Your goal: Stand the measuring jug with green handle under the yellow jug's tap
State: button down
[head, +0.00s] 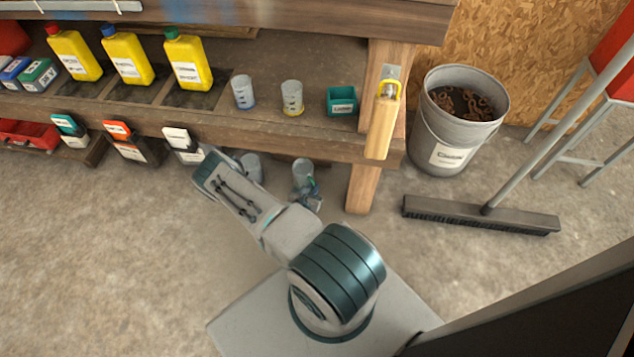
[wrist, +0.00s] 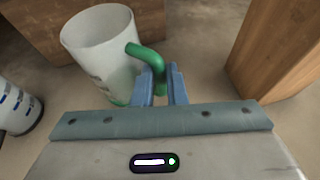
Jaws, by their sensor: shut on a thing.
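The measuring jug with the green handle (wrist: 98,48) stands upright, a clear whitish cup, large in the wrist view. It also shows in the head view (head: 302,171), low by the bench's front edge. My gripper (wrist: 161,82) is shut on its green handle (wrist: 150,58), the blue fingers one on each side. In the head view my gripper (head: 311,193) is small and partly hidden. Three yellow jugs (head: 74,54) (head: 127,60) (head: 188,62) stand on the bench with red, blue and green caps. I cannot make out a tap on any of them.
Another measuring cup with blue marks (wrist: 14,108) stands left of the held jug. Two cups (head: 243,92) (head: 292,97) and a teal box (head: 341,101) are on the bench. A wooden leg (wrist: 282,45) stands close right. A bucket (head: 459,120) and broom (head: 480,215) are farther right.

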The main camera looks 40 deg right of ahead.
jog(key=shift+w+d, duration=0.35)
jog(key=shift+d, duration=0.1)
jog(key=b+x, duration=0.2)
jog(key=x, duration=0.2)
jog(key=shift+w+d+b, duration=0.1)
jog(key=shift+d+b, duration=0.2)
jog(key=shift+f, duration=0.1)
jog(key=c, duration=1.5)
grip_release()
jog(key=shift+a, duration=0.1)
jog(key=shift+o, duration=0.2)
